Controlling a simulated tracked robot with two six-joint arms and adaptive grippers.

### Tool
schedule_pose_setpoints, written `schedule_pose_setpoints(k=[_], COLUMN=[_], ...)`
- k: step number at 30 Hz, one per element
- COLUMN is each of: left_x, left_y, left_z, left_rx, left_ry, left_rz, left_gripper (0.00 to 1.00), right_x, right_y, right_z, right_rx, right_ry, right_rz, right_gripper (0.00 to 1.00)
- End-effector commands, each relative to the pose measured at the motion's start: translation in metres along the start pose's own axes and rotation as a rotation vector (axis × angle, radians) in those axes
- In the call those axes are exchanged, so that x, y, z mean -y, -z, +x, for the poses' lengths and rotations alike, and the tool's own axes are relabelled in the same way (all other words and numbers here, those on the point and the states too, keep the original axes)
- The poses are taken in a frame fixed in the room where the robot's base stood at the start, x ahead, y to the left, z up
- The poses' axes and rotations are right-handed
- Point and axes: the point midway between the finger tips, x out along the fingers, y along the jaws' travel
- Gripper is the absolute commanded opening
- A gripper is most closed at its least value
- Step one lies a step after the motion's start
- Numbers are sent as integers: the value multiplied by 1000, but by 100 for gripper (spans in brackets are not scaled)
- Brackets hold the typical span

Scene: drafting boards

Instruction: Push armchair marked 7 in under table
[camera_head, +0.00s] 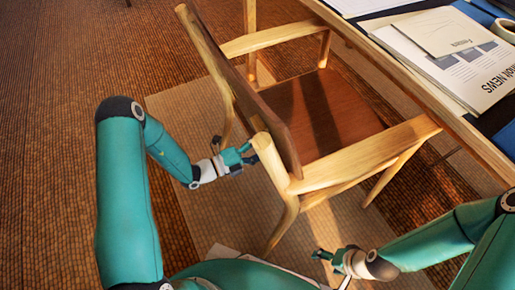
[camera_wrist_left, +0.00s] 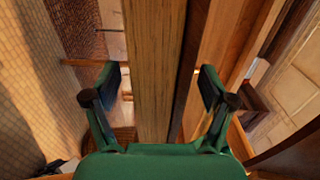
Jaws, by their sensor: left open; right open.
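A wooden armchair (camera_head: 325,105) with a brown seat stands at the right-hand table (camera_head: 432,92), its back towards me and its seat side facing the table edge. I cannot make out a 7 on it. My left gripper (camera_head: 243,158) is at the chair's back, by the near end of the backrest. In the left wrist view my left gripper (camera_wrist_left: 158,88) is open, with a wooden chair part (camera_wrist_left: 155,60) between its two fingers; I cannot tell whether they touch it. My right gripper (camera_head: 326,259) is open and empty, low in front, apart from the chair's near legs.
A newspaper (camera_head: 470,70) and other papers lie on the table. A pale rug (camera_head: 178,105) lies under the chair on the brown floor (camera_head: 75,60). The floor to the left and behind the chair is clear.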

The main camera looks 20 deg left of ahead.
Motion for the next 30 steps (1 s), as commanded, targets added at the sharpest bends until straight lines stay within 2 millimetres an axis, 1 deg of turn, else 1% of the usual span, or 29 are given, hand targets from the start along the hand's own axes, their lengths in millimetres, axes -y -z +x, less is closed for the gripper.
schedule_pose_setpoints(k=[8,9,11,15,23,24,30], left_x=[0,0,0,0,0,0,-2], left_y=[0,0,0,0,0,0,0], left_z=[2,2,2,2,2,2,2], left_rx=[0,0,0,0,-1,-1,-1], left_ry=[0,0,0,0,-1,-1,-2], left_rz=[0,0,0,0,0,0,0], left_gripper=[83,80,70,47,3,0,0], right_x=[0,0,0,0,0,0,-1], right_y=[0,0,0,0,0,0,0], right_z=[0,0,0,0,0,0,2], right_rx=[0,0,0,0,0,0,0], right_ry=[0,0,0,0,0,0,0], right_rz=[0,0,0,0,0,0,0], right_gripper=[74,74,74,74,74,74,74])
